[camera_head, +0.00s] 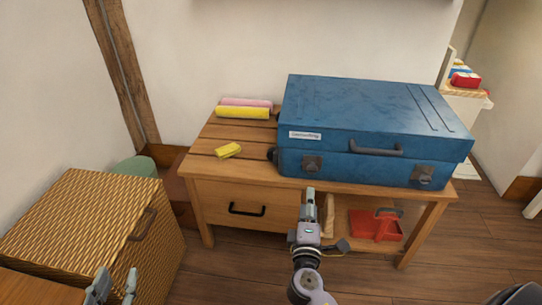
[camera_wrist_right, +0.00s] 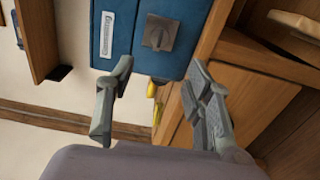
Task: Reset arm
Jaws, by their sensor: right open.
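My left gripper (camera_head: 115,287) shows at the bottom left of the head view, in front of the wicker chest. Its two fingers stand apart with nothing seen between them. My right gripper (camera_head: 310,200) points at the front of the wooden table, below the blue case. In the right wrist view its fingers (camera_wrist_right: 158,100) are spread wide and hold nothing. The blue case (camera_head: 365,115) lies closed on the table and also shows beyond the fingers in the right wrist view (camera_wrist_right: 170,12).
The wooden table (camera_head: 255,170) has a drawer with a black handle. Yellow and pink rolls (camera_head: 243,112) and a yellow block (camera_head: 228,150) lie on it. A red caddy (camera_head: 375,225) stands on its lower shelf. A wicker chest (camera_head: 85,215) stands at left. Floor shows at right.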

